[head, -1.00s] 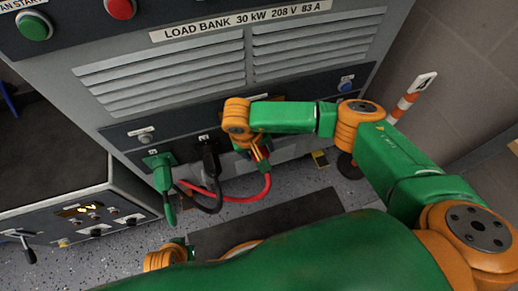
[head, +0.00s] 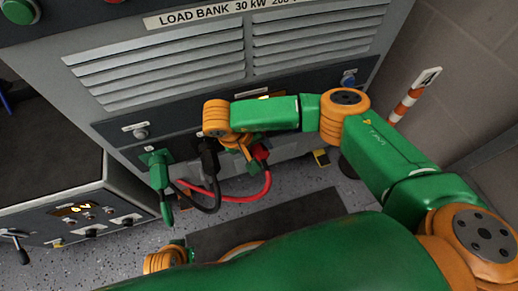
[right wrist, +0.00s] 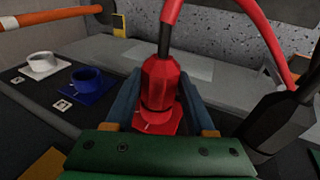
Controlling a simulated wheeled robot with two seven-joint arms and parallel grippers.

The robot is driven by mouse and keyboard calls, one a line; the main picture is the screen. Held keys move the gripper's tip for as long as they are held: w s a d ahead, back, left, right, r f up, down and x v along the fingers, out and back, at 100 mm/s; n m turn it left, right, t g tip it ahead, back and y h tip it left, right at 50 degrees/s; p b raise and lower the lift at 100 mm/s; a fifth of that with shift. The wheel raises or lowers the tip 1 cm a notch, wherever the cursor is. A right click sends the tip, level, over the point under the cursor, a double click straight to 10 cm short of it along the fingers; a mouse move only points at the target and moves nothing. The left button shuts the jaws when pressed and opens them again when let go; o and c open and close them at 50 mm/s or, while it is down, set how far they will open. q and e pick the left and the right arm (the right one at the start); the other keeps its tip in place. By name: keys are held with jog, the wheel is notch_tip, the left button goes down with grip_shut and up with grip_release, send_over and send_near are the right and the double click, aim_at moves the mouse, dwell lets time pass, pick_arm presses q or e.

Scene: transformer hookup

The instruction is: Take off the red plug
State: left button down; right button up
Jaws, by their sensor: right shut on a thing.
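The red plug (head: 260,153) is on the lower panel of the load bank, with its red cable looping down from it. In the right wrist view the red plug (right wrist: 161,88) stands over a red square plate (right wrist: 170,120); whether it is fully seated I cannot tell. My right gripper (right wrist: 160,92) is shut on it, one finger on each side. In the head view my right gripper (head: 243,147) is partly hidden by its own wrist. I cannot make out my left gripper.
A black plug (head: 208,160) and a green plug (head: 160,180) sit left of the red one. The black plug (right wrist: 285,112) is close beside my gripper. White (right wrist: 45,64) and blue (right wrist: 86,80) sockets are on the other side. A striped post (head: 408,100) stands right.

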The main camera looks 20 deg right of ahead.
aim_at(264, 163)
grip_shut()
jog(key=shift+s+d+p, duration=0.1)
jog(key=shift+s+p, duration=1.05)
jog(key=shift+s, duration=0.65)
jog(key=shift+s, duration=0.2)
jog(key=shift+s+d+p, duration=0.1)
jog(key=shift+s+p, duration=0.95)
jog(key=shift+s, duration=1.25)
